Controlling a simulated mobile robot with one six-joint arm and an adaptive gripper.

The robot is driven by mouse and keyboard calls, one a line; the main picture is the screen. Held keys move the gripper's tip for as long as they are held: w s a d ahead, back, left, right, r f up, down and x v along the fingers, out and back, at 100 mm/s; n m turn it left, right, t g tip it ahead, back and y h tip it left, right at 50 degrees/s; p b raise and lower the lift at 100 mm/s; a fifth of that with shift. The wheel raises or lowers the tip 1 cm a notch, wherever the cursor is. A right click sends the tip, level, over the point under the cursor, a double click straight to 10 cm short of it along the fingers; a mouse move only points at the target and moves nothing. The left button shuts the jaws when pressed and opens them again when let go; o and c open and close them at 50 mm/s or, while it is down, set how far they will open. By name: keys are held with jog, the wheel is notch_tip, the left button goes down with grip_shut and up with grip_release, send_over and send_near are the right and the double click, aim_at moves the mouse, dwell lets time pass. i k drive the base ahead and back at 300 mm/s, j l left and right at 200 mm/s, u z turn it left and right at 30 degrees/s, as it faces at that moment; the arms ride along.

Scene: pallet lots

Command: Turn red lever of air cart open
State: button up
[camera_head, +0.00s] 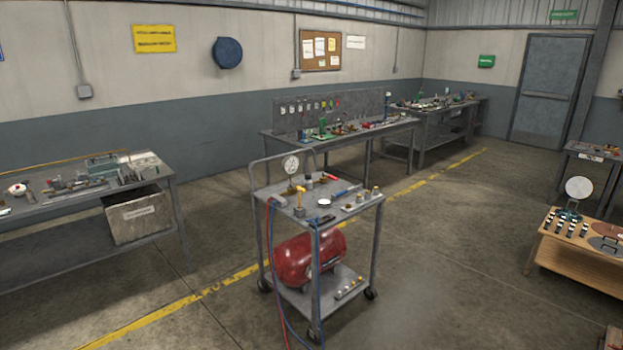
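The air cart (331,220) stands in the middle of the floor, a grey wheeled cart with a push handle at its left back. A red tank (308,258) lies on its lower shelf. My gripper is not in view.
Red and blue hoses (276,270) hang from the cart's left side to the floor. A workbench (172,184) stands at left, and another (268,133) stands behind the cart. A wooden table (572,262) stands at right. The floor right of the cart is clear.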

aim_at(334, 178)
jog(key=i+l, duration=0.2)
jog(key=i, duration=0.35)
jog(key=i+l, duration=0.15)
jog(key=i, duration=0.4)
jog(key=i+l, duration=0.2)
jog(key=i, duration=0.35)
jog(key=i+l, duration=0.2)
jog(key=i, duration=0.3)
jog(key=i+l, duration=0.15)
jog(key=i, duration=0.4)
jog(key=i+l, duration=0.2)
jog(key=i, duration=0.35)
jog(key=i+l+u, duration=0.1)
jog(key=i, duration=0.45)
jog(key=i+l, duration=0.3)
jog(key=i, duration=0.25)
